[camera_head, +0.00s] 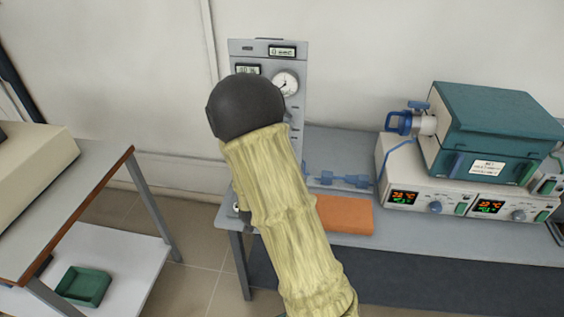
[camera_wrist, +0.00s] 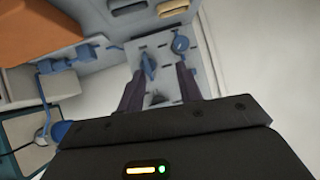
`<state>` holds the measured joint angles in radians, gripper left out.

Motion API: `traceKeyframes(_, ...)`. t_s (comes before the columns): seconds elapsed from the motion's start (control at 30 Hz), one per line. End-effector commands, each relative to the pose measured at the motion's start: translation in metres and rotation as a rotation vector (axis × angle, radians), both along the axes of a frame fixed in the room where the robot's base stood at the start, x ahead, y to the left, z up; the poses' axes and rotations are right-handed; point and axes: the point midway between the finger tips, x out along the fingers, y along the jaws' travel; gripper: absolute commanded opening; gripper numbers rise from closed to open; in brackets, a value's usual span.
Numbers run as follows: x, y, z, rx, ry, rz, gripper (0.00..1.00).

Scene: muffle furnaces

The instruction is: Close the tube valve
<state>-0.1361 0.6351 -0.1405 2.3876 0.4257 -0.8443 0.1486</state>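My gripper (camera_wrist: 160,76) shows in the wrist view with its two dark fingers apart, pointing at a grey panel. A blue lever-like handle (camera_wrist: 148,66) on the panel appears between the fingertips, closer to the left one; I cannot tell whether they touch. A round blue knob (camera_wrist: 180,44) sits just beyond the right fingertip. In the head view the grey gauge panel (camera_head: 298,62) stands behind my arm, which hides the gripper and the panel's lower part. A blue valve fitting (camera_head: 400,122) is on the furnace's left side. Which of these is the tube valve is not marked.
The green-topped furnace (camera_head: 495,110) stands on its controller at the right of the bench. A clear tube with blue fittings (camera_head: 340,180) and an orange block (camera_head: 345,214) lie beside the panel. Another table (camera_head: 95,190) stands at the left, with floor between.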

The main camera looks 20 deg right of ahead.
Motion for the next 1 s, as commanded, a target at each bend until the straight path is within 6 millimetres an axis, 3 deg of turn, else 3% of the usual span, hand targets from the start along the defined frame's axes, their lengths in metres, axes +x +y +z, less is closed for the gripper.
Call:
traceKeyframes(0.03,0.006,-0.008,-0.019,-0.039,-0.046,-0.03,0.35)
traceKeyframes(0.3,0.02,-0.04,-0.049,-0.284,-0.339,-0.131,0.35)
traceKeyframes(0.5,0.018,-0.045,-0.049,-0.38,-0.446,-0.139,0.35)
traceKeyframes(1.0,0.027,-0.051,-0.046,-0.383,-0.454,-0.141,0.35)
